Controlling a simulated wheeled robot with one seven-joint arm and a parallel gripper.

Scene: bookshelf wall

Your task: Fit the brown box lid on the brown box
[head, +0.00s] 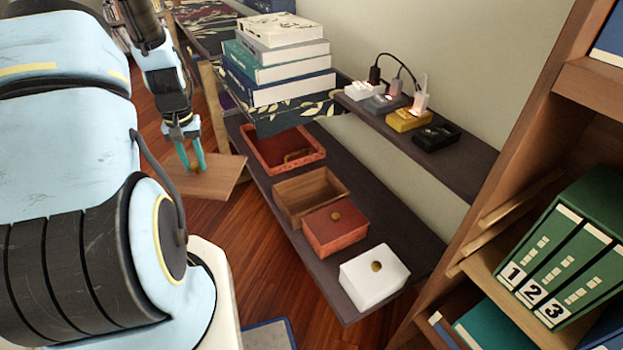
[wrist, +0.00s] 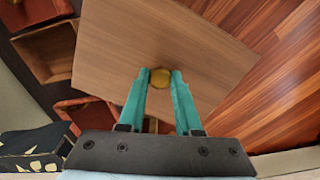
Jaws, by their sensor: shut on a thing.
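The brown box lid (head: 207,182) is a flat wooden panel with a small round brass knob (wrist: 159,78). My gripper (head: 190,165) is shut on that knob and holds the lid in the air, left of the lower shelf. In the wrist view my gripper's teal fingers (wrist: 160,84) stand on either side of the knob, and the lid (wrist: 140,40) spreads out beyond them. The brown box (head: 310,195) stands open and empty on the lower shelf, to the right of the lid. A corner of the box (wrist: 50,50) shows in the wrist view.
On the lower shelf (head: 375,235), a red tray (head: 257,150) is behind the brown box; a red lidded box (head: 336,228) and a white lidded box (head: 374,279) are in front. Stacked books (head: 275,65) and an upper shelf with plugs (head: 390,105) overhang the back.

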